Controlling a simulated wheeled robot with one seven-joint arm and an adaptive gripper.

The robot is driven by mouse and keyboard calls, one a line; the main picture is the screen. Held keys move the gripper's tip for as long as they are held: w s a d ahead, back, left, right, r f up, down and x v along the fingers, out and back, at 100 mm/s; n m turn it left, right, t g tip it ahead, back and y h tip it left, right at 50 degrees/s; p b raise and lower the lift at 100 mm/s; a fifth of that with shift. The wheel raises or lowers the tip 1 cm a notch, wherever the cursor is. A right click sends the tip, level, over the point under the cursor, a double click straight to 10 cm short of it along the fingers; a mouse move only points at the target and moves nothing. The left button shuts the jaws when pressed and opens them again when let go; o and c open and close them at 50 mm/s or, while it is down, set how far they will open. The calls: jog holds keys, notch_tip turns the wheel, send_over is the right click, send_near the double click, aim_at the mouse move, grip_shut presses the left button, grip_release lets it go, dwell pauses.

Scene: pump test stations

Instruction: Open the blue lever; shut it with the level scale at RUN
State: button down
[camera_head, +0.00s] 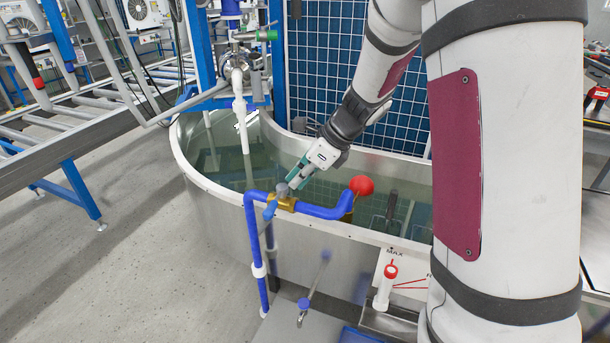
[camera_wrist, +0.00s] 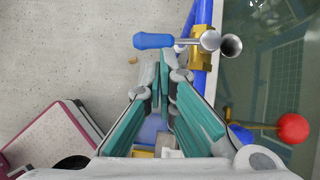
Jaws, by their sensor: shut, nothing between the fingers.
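The blue lever (camera_head: 269,211) sits on a brass valve (camera_head: 287,204) in the blue pipe at the tank rim. In the wrist view the lever (camera_wrist: 153,41) sticks out leftward, crosswise to the pipe. My gripper (camera_head: 293,184) is shut and empty, close to the valve. In the wrist view its fingertips (camera_wrist: 163,68) are just below the lever, with no clear contact. The level scale (camera_head: 398,268) is a white plate with "MAX" and red lines; only an "R" shows of another label, the rest hidden by my arm. The level itself cannot be read.
The metal tank (camera_head: 330,236) holds water. A red ball (camera_head: 361,185) stands by the blue pipe (camera_head: 325,211). A green-handled valve (camera_head: 262,35) is above the tank. Floor at left is clear beside a roller conveyor (camera_head: 70,116).

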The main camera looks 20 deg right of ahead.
aim_at(271, 205)
jog(key=b+x, duration=0.2)
jog(key=x, duration=0.6)
jog(key=shift+f, duration=0.1)
jog(key=shift+w, duration=0.1)
jog(key=shift+w+a+f, duration=0.3)
jog(key=shift+a+f, duration=0.05)
jog(key=shift+a, duration=0.35)
